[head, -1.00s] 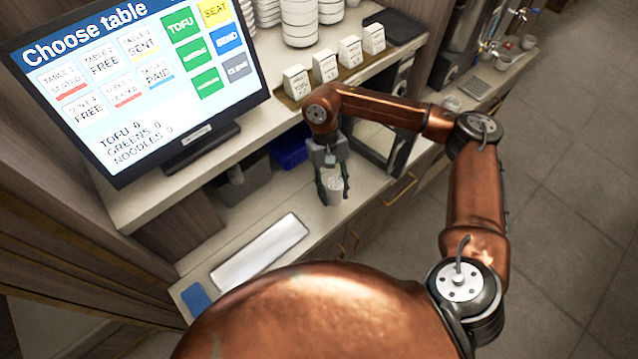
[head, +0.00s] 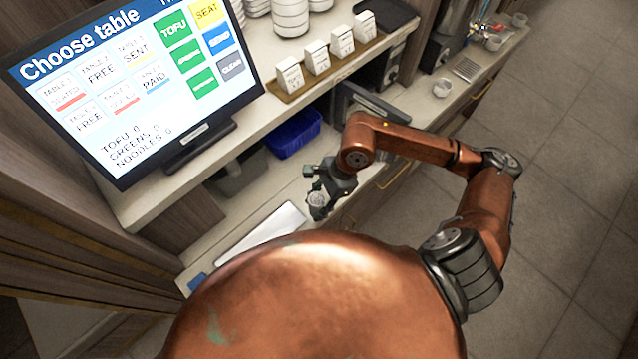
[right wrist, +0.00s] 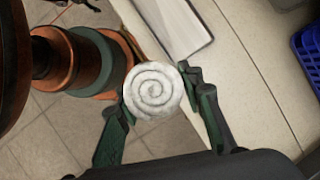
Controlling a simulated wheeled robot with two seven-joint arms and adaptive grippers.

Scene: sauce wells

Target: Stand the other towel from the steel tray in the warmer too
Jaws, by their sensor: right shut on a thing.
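My right gripper (head: 317,203) is shut on a rolled white towel (head: 316,198), held above the front of the counter near the right end of the steel tray. In the right wrist view the towel's spiral end (right wrist: 153,90) faces the camera, between the two fingers. The steel tray (head: 262,232) lies on the lower counter, partly hidden by my body; no towel shows on its visible part. A dark appliance with a raised panel (head: 362,98), perhaps the warmer, stands to the right, partly behind my right arm; its inside is hidden. My left gripper cannot be made out.
A blue bin (head: 294,134) stands under the upper shelf, beside a grey bin (head: 240,174). A large order screen (head: 140,85) fills the upper left. Several white labelled boxes (head: 316,57) line the shelf. The counter between tray and blue bin is mostly clear.

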